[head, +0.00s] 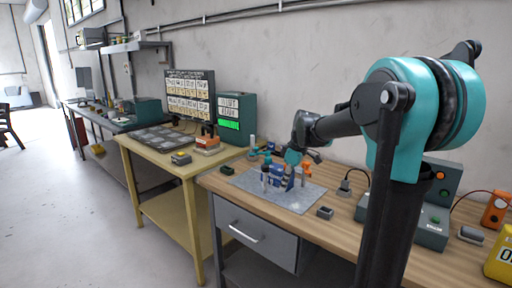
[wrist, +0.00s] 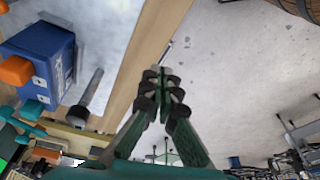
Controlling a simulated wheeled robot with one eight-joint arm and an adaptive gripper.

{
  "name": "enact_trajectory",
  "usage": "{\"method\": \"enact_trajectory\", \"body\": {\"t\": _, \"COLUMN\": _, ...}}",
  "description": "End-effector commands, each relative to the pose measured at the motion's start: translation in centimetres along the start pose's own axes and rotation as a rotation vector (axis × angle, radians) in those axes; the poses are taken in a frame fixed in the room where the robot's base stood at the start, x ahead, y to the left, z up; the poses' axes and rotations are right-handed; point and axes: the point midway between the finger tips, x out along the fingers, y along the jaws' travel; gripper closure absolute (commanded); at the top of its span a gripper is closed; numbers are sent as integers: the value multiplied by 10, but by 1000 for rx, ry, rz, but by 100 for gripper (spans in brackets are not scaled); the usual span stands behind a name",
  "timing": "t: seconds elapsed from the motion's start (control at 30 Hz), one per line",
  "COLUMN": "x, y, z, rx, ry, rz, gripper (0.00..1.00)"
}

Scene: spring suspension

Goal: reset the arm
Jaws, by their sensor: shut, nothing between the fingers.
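My gripper (wrist: 160,78) is shut and empty in the wrist view, its fingertips together over the wooden bench edge. In the head view, my arm reaches over the bench, and its teal wrist hangs above a small fixture; the fingers are too small to make out there. The fixture has a blue block (head: 281,182) and an orange part (head: 306,170) on a grey mat (head: 308,196). In the wrist view, the blue block (wrist: 40,52) with orange pieces and a grey metal post (wrist: 90,88) stand left of the fingers, apart from them.
The wooden bench (head: 343,204) also holds a small dark box (head: 325,212) and a grey-green control box (head: 432,228). A yellow table (head: 158,151) with a dark tray (head: 159,138) stands to the left. The floor (head: 105,225) at the front left is clear.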

Motion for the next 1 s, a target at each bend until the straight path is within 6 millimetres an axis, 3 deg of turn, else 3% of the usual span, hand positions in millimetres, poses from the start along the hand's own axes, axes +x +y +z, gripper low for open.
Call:
{"method": "enact_trajectory", "body": {"t": 0.3, "x": 72, "y": -98, "z": 129, "rx": 631, "ry": 16, "rz": 219, "gripper": 100}}
{"method": "enact_trajectory", "body": {"t": 0.5, "x": 110, "y": -152, "z": 191, "rx": 941, "ry": 75, "rz": 328, "gripper": 100}}
{"method": "enact_trajectory", "body": {"t": 0.7, "x": 125, "y": -174, "z": 216, "rx": 1073, "ry": 112, "rz": 371, "gripper": 100}}
{"method": "enact_trajectory", "body": {"t": 1.0, "x": 126, "y": -175, "z": 217, "rx": 1083, "ry": 115, "rz": 374, "gripper": 100}}
